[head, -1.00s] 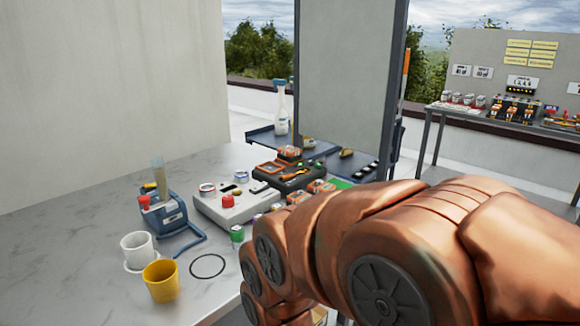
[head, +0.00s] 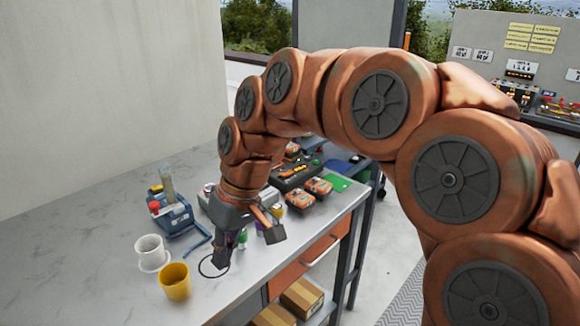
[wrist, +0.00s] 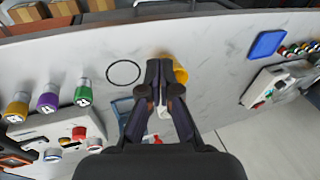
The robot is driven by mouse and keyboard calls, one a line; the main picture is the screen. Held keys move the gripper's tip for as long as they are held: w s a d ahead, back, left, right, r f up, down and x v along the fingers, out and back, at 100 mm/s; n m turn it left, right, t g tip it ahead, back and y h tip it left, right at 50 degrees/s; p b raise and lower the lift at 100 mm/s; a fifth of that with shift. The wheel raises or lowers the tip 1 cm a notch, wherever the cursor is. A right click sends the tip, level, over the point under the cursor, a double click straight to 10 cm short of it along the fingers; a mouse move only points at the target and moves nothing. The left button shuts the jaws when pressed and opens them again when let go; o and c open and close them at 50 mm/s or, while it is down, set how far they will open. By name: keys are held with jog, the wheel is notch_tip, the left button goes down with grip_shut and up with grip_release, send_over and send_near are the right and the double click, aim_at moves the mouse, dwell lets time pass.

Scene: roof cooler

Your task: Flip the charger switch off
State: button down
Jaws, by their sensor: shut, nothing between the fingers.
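My gripper (head: 221,260) points down over the table near its front edge, with its fingers together and empty. In the wrist view its fingertips (wrist: 160,66) lie in front of the yellow cup. A dark box with orange parts (head: 296,176) stands behind my gripper, partly hidden by my arm. A grey box with a red knob (wrist: 72,132) is at lower left in the wrist view. Another pale device (wrist: 275,84) with a small red part is at the right there. I cannot tell which is the charger, and no switch shows clearly.
A yellow cup (head: 174,283), a white cup (head: 151,253) and a black ring (head: 203,268) are near my gripper. A blue device (head: 171,216) stands behind the cups. Orange packs (head: 303,198) lie near the right edge. The table's left side is clear.

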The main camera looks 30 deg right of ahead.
jog(key=w+d+r+t+y, duration=0.1)
jog(key=w+d+r+t, duration=0.15)
jog(key=w+d, duration=0.5)
jog(key=w+d+r+t+y, duration=0.15)
jog(key=w+d+r, duration=0.3)
jog(key=w, duration=0.55)
jog(key=w+d+f+m+t, duration=0.1)
jog(key=w+d+t, duration=0.1)
jog(key=d, duration=1)
jog(key=w+d+f+m+t+h, duration=0.1)
jog(key=w+d+f+t, duration=0.1)
jog(key=d, duration=1.1)
jog(key=shift+d, duration=0.3)
jog(key=p, duration=0.2)
send_over(287, 174)
jog(key=s+d, duration=0.1)
notch_tip(287, 174, down, 7)
jog(key=shift+f, duration=0.15)
jog(key=shift+s+a+f, duration=0.1)
jog(key=shift+a+f, duration=0.15)
jog(key=shift+f, duration=0.6)
jog(key=shift+s+a+f, duration=0.1)
jog(key=shift+a+f, duration=0.1)
jog(key=shift+f, duration=0.6)
